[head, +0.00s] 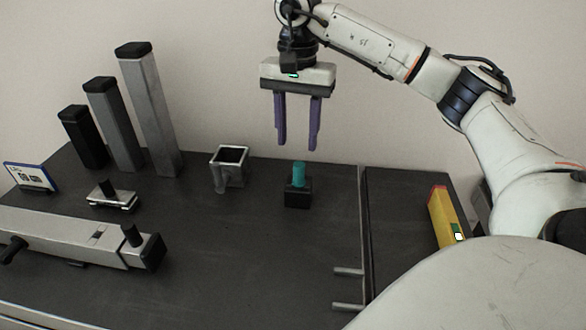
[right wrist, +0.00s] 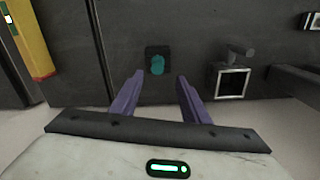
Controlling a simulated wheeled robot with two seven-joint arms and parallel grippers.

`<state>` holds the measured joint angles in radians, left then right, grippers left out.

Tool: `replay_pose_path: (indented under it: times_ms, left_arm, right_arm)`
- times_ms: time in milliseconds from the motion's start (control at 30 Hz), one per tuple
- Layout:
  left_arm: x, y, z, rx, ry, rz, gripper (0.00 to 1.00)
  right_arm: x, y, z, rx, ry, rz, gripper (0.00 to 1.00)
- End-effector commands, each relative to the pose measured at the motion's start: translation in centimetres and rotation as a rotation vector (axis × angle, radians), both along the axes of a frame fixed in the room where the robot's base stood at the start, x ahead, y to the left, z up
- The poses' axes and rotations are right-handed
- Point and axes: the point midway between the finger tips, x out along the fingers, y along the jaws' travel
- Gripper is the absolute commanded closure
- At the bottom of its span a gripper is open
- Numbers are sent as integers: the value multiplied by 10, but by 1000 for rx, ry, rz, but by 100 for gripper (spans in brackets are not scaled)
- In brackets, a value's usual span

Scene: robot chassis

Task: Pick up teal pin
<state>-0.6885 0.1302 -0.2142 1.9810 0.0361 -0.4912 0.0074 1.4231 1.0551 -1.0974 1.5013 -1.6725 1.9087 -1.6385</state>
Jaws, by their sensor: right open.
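The teal pin (head: 299,173) stands upright in a small black block (head: 298,196) on the dark tabletop. It also shows in the right wrist view (right wrist: 157,66), beyond and between the fingertips. My right gripper (head: 296,146) hangs above the pin, with its two purple fingers pointing down, apart and empty. In the right wrist view the fingers (right wrist: 158,76) are spread, with clear space between them. The fingers do not touch the pin. My left gripper does not show.
An open square metal holder (head: 229,168) stands left of the pin. Several upright square posts (head: 147,110) stand at the back left. A metal rail assembly (head: 75,236) lies at the front left. A yellow level (head: 446,217) lies on the right. The table front centre is clear.

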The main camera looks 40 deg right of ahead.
Motion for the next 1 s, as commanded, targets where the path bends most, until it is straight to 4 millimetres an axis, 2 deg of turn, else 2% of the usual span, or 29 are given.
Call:
replay_pose_path:
  times_ms: [100,367,600,733,933,1000]
  left_arm:
    - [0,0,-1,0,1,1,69]
    - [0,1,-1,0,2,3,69]
    - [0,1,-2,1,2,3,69]
    - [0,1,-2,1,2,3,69]
    - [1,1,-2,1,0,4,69]
    - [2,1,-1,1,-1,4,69]
  right_arm:
    - [-1,-1,-18,0,3,-2,58]
    - [-2,-1,-40,-1,2,-1,58]
    - [-4,-2,-75,-1,2,-2,58]
    - [-4,-2,-81,0,0,-1,58]
    - [-4,-2,-81,0,-1,-1,58]
    - [-4,-2,-81,0,-1,-1,70]
